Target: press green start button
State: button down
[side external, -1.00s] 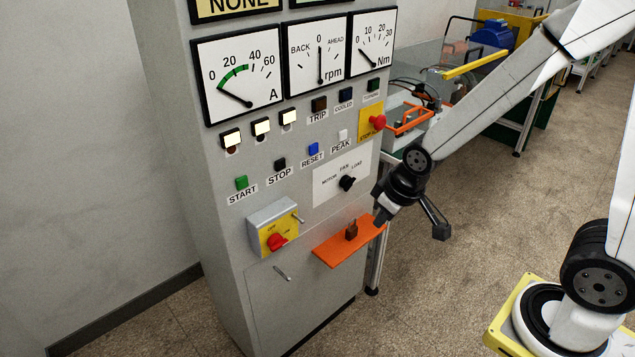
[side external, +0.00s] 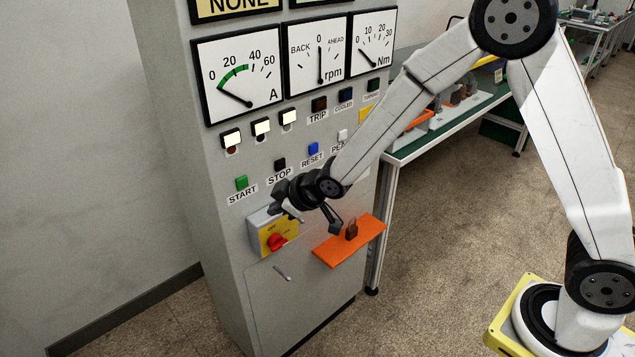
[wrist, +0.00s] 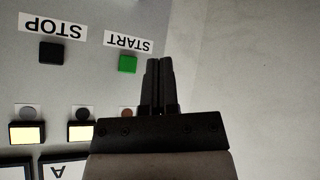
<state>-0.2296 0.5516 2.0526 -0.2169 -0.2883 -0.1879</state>
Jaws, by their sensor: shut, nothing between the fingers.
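The green start button (side external: 241,183) is a small square on the grey cabinet front, above its START label. It also shows in the wrist view (wrist: 127,64), upside down, just left of my fingertips. My gripper (wrist: 160,62) is shut and empty, its two black fingers side by side. In the side view my gripper (side external: 273,204) is below and right of the start button, near the top of the yellow switch box. I see no contact with the button, and the gap in depth is hard to tell.
The black stop button (side external: 279,164) and blue reset button (side external: 313,149) are close by. Below are the switch box with a red knob (side external: 277,242) and an orange shelf (side external: 335,255) holding a padlock (side external: 351,230). Open floor and wall lie left of the cabinet.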

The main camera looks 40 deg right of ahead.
jog(key=shift+w, duration=0.1)
dwell(0.4)
send_near(241, 190)
jog(key=shift+s+f+x, duration=0.15)
jog(key=shift+x, duration=0.8)
jog(key=shift+s+f+x, duration=0.1)
jog(key=shift+x, duration=0.8)
jog(key=shift+s+f+x, duration=0.15)
jog(key=shift+x, duration=0.8)
jog(key=shift+w, duration=0.9)
dwell(1.1)
jog(key=shift+s+a, duration=0.1)
dwell(0.3)
jog(key=shift+s, duration=0.75)
jog(key=shift+s, duration=2.5)
